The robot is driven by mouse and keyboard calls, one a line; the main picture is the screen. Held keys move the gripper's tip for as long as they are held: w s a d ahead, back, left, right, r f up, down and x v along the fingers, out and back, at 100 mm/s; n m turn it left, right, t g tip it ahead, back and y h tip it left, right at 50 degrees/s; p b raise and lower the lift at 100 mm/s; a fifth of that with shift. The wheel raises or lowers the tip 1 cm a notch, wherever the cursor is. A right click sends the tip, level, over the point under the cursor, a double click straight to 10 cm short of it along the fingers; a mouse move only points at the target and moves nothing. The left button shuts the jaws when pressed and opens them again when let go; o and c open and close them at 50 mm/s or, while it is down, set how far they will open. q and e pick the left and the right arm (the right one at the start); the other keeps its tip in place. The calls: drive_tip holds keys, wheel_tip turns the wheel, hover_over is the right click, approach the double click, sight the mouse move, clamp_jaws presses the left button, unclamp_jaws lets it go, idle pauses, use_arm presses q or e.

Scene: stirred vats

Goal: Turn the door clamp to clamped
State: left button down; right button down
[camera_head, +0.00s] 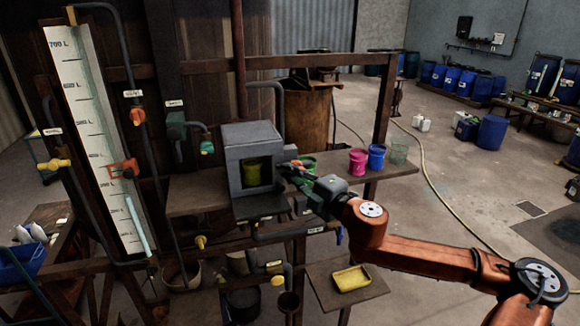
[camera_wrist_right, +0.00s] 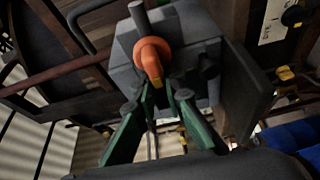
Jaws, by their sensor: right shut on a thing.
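The grey box (camera_head: 252,138) stands on the wooden shelf with its front opening facing the head camera. A green pot (camera_head: 252,172) shows inside. The door clamp (camera_wrist_right: 152,56) is an orange handle on a round hub on the box's grey face, in the right wrist view. My right gripper (camera_head: 290,168) is at the box's right side in the head view. In the wrist view its green fingers (camera_wrist_right: 158,92) are shut on the orange handle's lower end. A dark grey panel (camera_wrist_right: 247,82), perhaps the door, sticks out beside the box. My left gripper is not in view.
A yellow tray (camera_head: 351,278) sits on a lower stand. Pipes and valves crowd the left. A hose (camera_head: 428,170) crosses the open floor.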

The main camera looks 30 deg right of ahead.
drive_tip(key=shift+w+d+f+n, duration=0.1)
drive_tip(key=shift+d+n, duration=0.2)
idle(0.4)
drive_tip(key=c, duration=2.2)
unclamp_jaws()
drive_tip(key=shift+o, duration=1.1)
drive_tip(key=shift+w+d, duration=0.1)
drive_tip(key=shift+d, duration=0.15)
drive_tip(key=shift+a, duration=0.3)
drive_tip(key=shift+s+d+f, duration=0.1)
drive_tip(key=shift+s+d, duration=0.15)
drive_tip(key=shift+s, duration=0.3)
drive_tip(key=s+d, duration=0.1)
drive_tip(key=s, duration=1)
drive_tip(key=shift+d, duration=0.25)
drive_tip(key=shift+d, duration=0.1)
